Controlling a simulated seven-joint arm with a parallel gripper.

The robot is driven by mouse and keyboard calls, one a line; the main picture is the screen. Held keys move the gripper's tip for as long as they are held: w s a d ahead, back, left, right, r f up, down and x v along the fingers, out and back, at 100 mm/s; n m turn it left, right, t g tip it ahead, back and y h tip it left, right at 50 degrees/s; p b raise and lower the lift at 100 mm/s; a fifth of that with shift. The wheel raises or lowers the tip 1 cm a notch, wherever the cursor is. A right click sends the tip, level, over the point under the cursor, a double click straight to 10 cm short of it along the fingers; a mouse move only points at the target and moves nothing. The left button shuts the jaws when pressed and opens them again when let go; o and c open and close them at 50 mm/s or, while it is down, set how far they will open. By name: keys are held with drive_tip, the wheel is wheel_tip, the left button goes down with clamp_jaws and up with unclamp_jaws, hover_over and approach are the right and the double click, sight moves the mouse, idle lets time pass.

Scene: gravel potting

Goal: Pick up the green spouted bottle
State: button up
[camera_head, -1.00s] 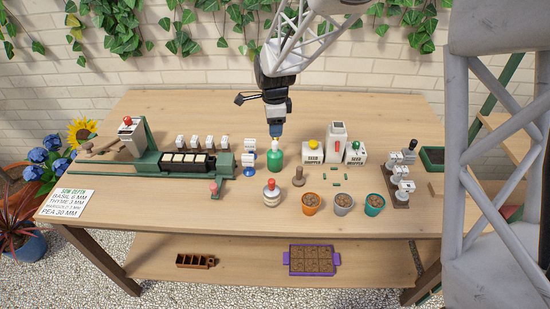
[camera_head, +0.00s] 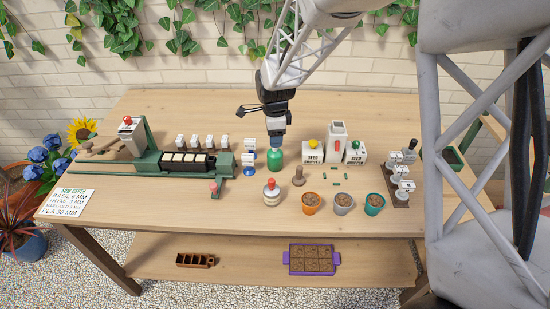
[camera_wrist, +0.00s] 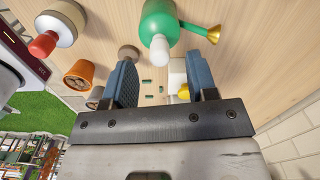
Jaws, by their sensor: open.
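The green spouted bottle (camera_head: 276,160) stands upright on the workbench in the head view, its upper part hidden behind my fingers. My gripper (camera_head: 277,141) points down right at its top. In the wrist view the bottle (camera_wrist: 159,22) shows its green body, a white cap and a brass spout turned to the right. My open gripper (camera_wrist: 164,72) has its two blue fingers apart, with the cap in line with the gap between them. Whether the fingers touch the bottle cannot be told.
A white bottle with a red top (camera_head: 271,190) stands in front on the bench. A blue-based stand (camera_head: 248,160) is close on the left, and seed hoppers (camera_head: 310,152) are on the right. Three pots, including an orange one (camera_head: 311,203), line the front right.

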sight(275, 150)
drive_tip(key=shift+f, duration=1.7)
clamp_jaws()
